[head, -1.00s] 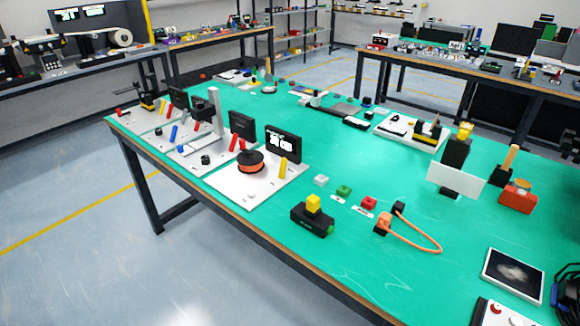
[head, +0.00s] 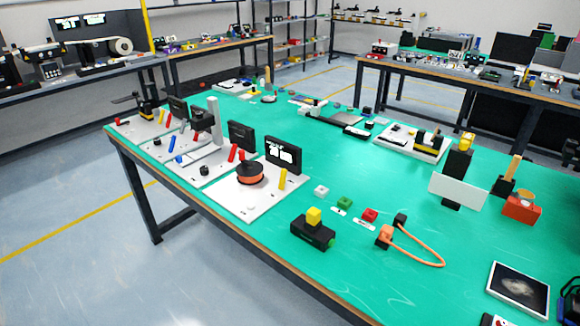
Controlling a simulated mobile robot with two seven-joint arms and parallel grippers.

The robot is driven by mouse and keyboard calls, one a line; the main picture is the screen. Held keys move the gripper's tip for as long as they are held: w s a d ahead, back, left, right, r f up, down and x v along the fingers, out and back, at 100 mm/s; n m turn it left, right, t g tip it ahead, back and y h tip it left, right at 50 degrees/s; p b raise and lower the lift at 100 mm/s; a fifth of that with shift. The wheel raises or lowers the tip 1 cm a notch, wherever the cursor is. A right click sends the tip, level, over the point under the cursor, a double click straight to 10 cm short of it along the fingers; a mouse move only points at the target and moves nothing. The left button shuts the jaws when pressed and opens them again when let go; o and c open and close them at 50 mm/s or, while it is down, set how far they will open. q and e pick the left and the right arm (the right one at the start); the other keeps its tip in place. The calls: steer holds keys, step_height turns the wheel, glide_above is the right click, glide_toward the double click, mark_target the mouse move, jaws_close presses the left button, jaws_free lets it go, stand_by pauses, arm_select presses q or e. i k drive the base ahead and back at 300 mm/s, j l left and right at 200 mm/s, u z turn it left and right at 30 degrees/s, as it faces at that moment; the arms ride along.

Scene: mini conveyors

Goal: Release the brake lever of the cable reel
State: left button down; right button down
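The cable reel (head: 250,173), an orange and black spool, sits on a white base plate (head: 246,205) near the front edge of the green table. A yellow lever (head: 282,179) stands upright on the plate to the right of the reel. I cannot tell for sure which lever is the brake. A black display (head: 283,155) with white digits stands behind the reel. Neither of my grippers is in view.
More white plates with stations (head: 192,160) stand to the left along the front edge. A black block with a yellow top (head: 313,228) lies right of the reel. An orange cable loop (head: 418,246) lies farther right.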

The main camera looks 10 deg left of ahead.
mark_target(282, 179)
steer(key=j+z, duration=0.15)
steer(key=z, duration=0.35)
steer(key=i+j+z, duration=0.1)
steer(key=z, duration=0.35)
steer(key=j+z, duration=0.25)
steer(key=j, duration=0.2)
steer(key=j+z, duration=0.25)
steer(key=j, duration=0.8)
steer(key=k+j+z, duration=0.1)
steer(key=j, duration=0.4)
